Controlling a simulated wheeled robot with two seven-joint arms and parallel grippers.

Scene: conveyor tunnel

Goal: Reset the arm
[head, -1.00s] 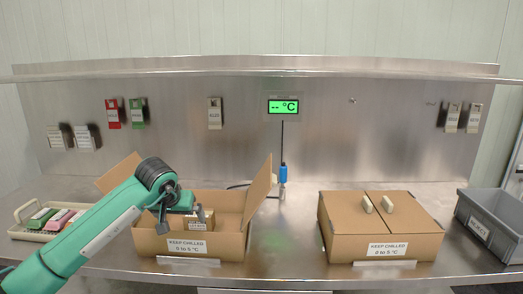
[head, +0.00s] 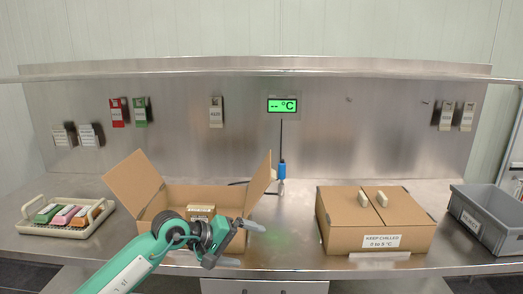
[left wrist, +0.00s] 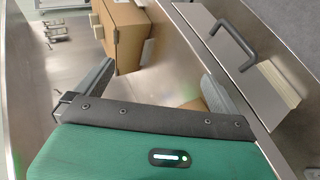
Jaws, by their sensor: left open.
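My left gripper (head: 243,243) is open and empty, in front of the right part of the open cardboard box (head: 240,197). In the left wrist view, the left gripper's two grey fingers (left wrist: 157,70) stand wide apart with nothing held between them. My left arm covers much of the box's front wall. A small labelled brown carton (head: 201,212) shows inside the open box. My right gripper is in no view.
A closed cardboard box (head: 375,238) stands to the right, with a grey bin (head: 486,222) beyond it. A tray (head: 68,229) of coloured packs lies at left. A blue-handled probe (head: 282,171) hangs behind. Bare steel counter (head: 288,222) lies between the boxes.

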